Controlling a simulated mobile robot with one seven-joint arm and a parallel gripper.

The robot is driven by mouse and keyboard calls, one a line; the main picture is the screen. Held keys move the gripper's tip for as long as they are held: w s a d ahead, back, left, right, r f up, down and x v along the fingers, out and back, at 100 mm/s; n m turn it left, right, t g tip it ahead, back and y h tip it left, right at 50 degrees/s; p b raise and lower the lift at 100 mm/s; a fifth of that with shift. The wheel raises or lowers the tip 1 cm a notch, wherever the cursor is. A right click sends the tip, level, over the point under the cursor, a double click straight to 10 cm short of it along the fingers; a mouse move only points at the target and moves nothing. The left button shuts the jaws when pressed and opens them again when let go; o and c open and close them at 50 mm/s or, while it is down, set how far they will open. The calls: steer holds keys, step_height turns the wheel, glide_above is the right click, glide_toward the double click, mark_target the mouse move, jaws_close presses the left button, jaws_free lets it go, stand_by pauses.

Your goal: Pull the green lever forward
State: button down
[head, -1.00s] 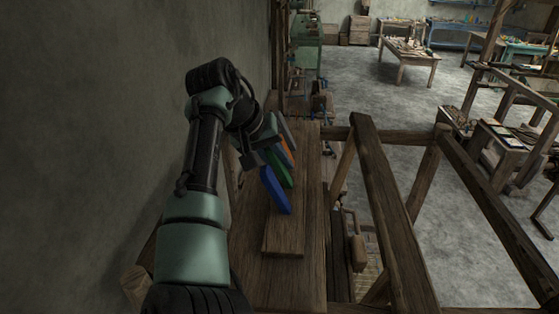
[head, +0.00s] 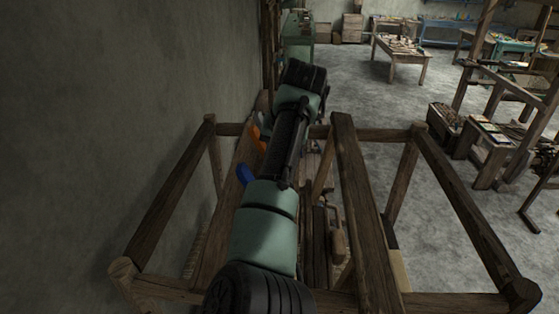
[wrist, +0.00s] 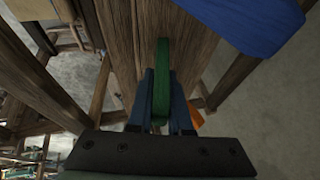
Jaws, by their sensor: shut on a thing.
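The green lever (wrist: 163,55) stands between my gripper's two fingers (wrist: 162,82) in the wrist view. The fingers are shut on it, one on each side, and its end shows past the fingertips. In the head view my arm hides both the gripper and the green lever. The blue lever (head: 245,174) shows just left of my arm and fills the top right of the wrist view (wrist: 245,20). The orange lever (head: 257,138) shows farther back, with a small piece by the right finger in the wrist view (wrist: 196,115).
The levers stand along a wooden beam (wrist: 125,30) of the loom. A thick loom rail (head: 362,210) runs close to the right of my arm. A grey wall (head: 120,110) is on the left. Open floor (head: 390,105) and a work table (head: 404,50) lie beyond.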

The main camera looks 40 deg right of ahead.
steer(key=shift+s+d+f+t+y, duration=0.1)
steer(key=shift+s+d+t+y, duration=0.25)
steer(key=shift+t+y, duration=0.3)
steer(key=c, duration=0.8)
jaws_free()
steer(key=shift+c, duration=0.2)
steer(key=b+v, duration=0.2)
steer(key=v, duration=1.1)
steer(key=shift+b, duration=0.4)
steer(key=shift+f, duration=0.15)
